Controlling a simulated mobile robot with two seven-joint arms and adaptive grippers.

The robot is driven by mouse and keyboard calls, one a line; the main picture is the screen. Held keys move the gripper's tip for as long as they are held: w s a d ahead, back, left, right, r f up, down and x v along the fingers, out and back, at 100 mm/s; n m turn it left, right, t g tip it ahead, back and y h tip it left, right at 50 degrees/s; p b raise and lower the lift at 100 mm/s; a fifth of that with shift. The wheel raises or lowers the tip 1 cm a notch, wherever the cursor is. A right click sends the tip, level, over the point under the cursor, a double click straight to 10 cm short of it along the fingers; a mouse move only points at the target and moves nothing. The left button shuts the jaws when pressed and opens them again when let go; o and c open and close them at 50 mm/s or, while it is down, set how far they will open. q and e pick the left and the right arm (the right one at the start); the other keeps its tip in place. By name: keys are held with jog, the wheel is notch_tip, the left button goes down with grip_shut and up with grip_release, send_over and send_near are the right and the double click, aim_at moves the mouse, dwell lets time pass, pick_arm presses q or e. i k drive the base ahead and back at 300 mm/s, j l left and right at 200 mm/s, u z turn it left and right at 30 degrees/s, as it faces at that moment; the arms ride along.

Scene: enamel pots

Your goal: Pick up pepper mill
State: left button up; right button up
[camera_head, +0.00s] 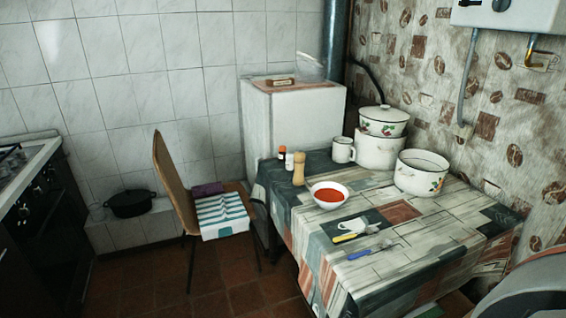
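The pepper mill (299,170) is a light wooden, turned shape. It stands upright near the far left corner of the table (440,232). Two small bottles stand just left of it, one with an orange label (282,154) and one white (289,162). A white bowl of red soup (330,195) sits just in front and to the right of the mill. Neither of my grippers is in view.
A white mug (343,150), stacked enamel pots (380,152) and an open pot (421,174) stand at the back. Yellow-handled (350,238) and blue-handled (360,253) utensils lie in front. A chair (172,185) stands left of the table. Floor in front is clear.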

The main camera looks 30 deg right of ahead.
aim_at(298, 179)
jog(key=i, duration=1.5)
jog(key=i+z, duration=0.35)
jog(key=z, duration=0.15)
jog(key=i+j+z, duration=0.2)
jog(key=z, duration=0.25)
jog(key=i+j, duration=0.05)
jog(key=i, duration=0.05)
